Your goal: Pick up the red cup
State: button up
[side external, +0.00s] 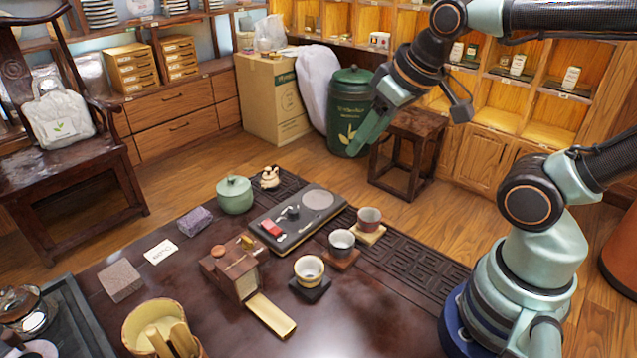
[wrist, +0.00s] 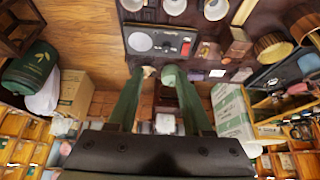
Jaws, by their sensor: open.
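The red cup (side external: 369,219) stands upright on a light wooden coaster, at the right end of a row of three cups in the side view. A grey cup (side external: 342,242) and a cream-and-gold cup (side external: 309,270) stand beside it on darker coasters. In the wrist view the three cups are cut off at the top edge; the leftmost (wrist: 132,4) seems to be the red one, but its colour is unclear. My gripper (side external: 362,138) is raised well above the table, apart from the cups. In the wrist view its green fingers (wrist: 158,78) are apart with nothing held.
Behind the cups lies a dark tray (side external: 290,238) with a red item and a pale disc. A green lidded jar (side external: 234,195) and a small figurine (side external: 270,177) stand further back. A wooden box (side external: 230,268) is left of the cups. Bare tabletop lies in front.

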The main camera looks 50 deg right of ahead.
jog(key=shift+o, duration=0.3)
jog(key=o, duration=0.7)
jog(key=m+g, duration=0.6)
jog(key=m, duration=0.7)
send_over(370, 215)
jog(key=a, duration=0.1)
notch_tip(370, 215, down, 10)
jog(key=shift+m, duration=0.3)
jog(key=f, duration=0.4)
jog(key=s+f, duration=0.1)
jog(key=f, duration=0.2)
jog(key=shift+a+f, duration=0.1)
jog(key=shift+a, duration=0.1)
jog(key=f, duration=0.3)
jog(key=shift+a+f, duration=0.2)
jog(key=shift+f, duration=0.9)
